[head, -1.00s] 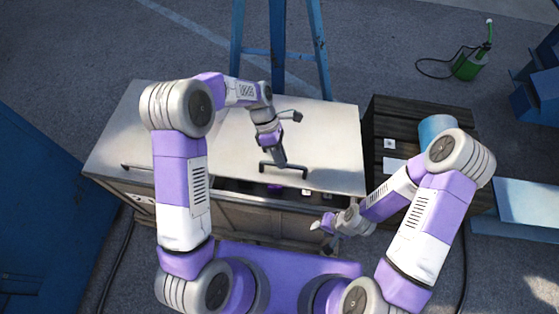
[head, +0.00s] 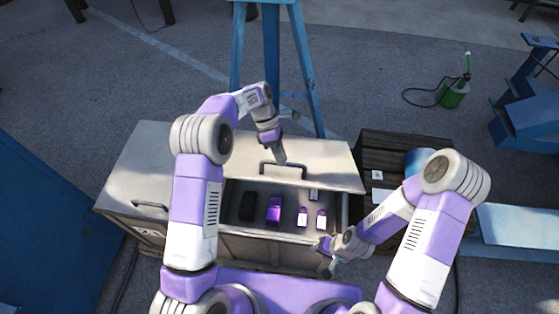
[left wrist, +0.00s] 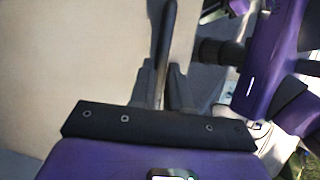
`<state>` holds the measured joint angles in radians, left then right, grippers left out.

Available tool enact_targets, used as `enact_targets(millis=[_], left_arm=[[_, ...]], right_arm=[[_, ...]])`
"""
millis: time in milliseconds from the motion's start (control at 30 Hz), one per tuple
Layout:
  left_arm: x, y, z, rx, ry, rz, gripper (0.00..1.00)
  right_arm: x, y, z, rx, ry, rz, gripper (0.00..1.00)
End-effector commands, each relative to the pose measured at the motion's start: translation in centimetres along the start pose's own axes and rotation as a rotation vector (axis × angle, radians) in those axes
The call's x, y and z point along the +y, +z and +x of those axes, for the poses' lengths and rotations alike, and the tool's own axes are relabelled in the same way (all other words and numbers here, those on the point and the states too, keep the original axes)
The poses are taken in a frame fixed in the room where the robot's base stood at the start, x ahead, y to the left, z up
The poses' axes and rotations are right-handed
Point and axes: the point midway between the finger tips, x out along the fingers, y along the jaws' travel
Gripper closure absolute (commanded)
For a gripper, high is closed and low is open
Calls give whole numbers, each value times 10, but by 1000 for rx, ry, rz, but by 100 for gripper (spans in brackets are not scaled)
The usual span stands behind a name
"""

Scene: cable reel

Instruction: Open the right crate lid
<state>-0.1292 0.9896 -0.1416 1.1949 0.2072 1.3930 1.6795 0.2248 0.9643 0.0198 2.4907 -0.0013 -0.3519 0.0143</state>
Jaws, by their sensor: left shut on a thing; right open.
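The right crate lid (head: 328,176) is a pale panel, raised and tilted back, with the crate (head: 262,250) open at its front. My left gripper (head: 282,161) is shut on the lid's dark bar handle (head: 297,169). In the left wrist view the handle (left wrist: 166,40) runs up from between the fingers (left wrist: 162,88). My right gripper (head: 327,248) is open and empty by the crate's front right corner.
Inside the crate are a black item (head: 247,206), a purple item (head: 274,210) and small padlock-like items (head: 302,217). The left lid (head: 135,180) is closed. A dark wooden crate (head: 385,150) stands right; a blue stand (head: 272,60) is behind.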

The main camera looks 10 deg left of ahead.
Motion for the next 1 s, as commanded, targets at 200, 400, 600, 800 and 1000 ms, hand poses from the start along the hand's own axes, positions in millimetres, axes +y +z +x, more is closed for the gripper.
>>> enact_targets(millis=[200, 400, 600, 800, 1000], left_arm=[[8, -1, -3, 0, 25, -2, 100], [8, -2, -3, 1, 25, -2, 100], [8, -2, -3, 1, 24, -3, 63], [7, -1, -3, 1, 22, -2, 58], [6, 0, -3, 0, 19, -2, 58]], right_arm=[[0, 0, -2, 0, 0, 0, 57], [0, 0, -1, 0, 0, 0, 57], [0, 0, -1, 0, 0, 0, 57], [-1, 0, -2, 0, 0, 0, 57], [-1, 0, -2, 0, 0, 0, 57]])
